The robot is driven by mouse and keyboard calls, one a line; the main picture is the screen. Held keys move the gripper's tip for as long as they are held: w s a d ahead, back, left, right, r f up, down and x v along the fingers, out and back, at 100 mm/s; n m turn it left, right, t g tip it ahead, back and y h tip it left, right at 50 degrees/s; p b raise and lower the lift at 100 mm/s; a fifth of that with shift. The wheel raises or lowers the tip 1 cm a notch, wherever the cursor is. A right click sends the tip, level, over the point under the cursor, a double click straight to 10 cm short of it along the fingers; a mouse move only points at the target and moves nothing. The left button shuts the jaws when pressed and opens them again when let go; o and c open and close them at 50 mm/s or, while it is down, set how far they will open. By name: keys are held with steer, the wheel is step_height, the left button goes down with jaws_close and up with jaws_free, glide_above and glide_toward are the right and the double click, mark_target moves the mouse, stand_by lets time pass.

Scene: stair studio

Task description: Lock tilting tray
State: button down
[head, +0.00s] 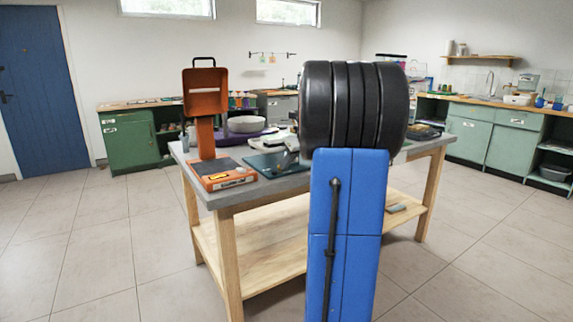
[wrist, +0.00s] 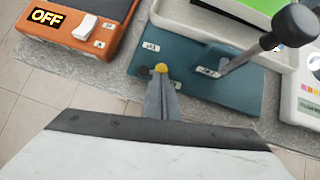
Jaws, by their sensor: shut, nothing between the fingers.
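A teal board (wrist: 205,62) with small white labels lies on the grey worktop in the wrist view. A metal lever (wrist: 243,55) with a dark round knob (wrist: 296,24) rises over its right part. The board also shows in the head view (head: 268,165), partly hidden behind my arm. I cannot tell for sure which part is the tilting tray or its lock. My gripper (wrist: 162,84) is shut and empty over the front part of the board. A small yellow round part (wrist: 161,68) and a dark one (wrist: 143,71) show by its fingertips; whether they touch is unclear.
An orange device (wrist: 78,22) with an OFF label and white switch sits left of the board; it has an upright orange back (head: 205,92) in the head view. A white-edged device (wrist: 307,93) is at right. The workbench (head: 250,190) stands on clear tiled floor.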

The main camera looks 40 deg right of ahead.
steer(key=shift+w+d+n+y, duration=0.25)
steer(key=shift+n+y, duration=0.15)
steer(key=shift+n, duration=0.2)
steer(key=shift+w+d+n+y, duration=0.15)
steer(key=shift+n+y, duration=0.15)
steer(key=shift+n, duration=0.2)
steer(key=shift+w+d+n+y, duration=0.15)
steer(key=shift+n+y, duration=0.15)
steer(key=shift+n, duration=0.2)
steer(key=shift+w+d+n+g+y, duration=0.2)
steer(key=shift+w+n+g+y, duration=0.15)
steer(key=shift+n+y, duration=0.5)
steer(key=shift+w, duration=0.4)
steer(key=shift+w+d, duration=0.1)
steer(key=shift+w, duration=0.05)
steer(key=shift+s+a, duration=0.45)
steer(key=shift+a, duration=0.25)
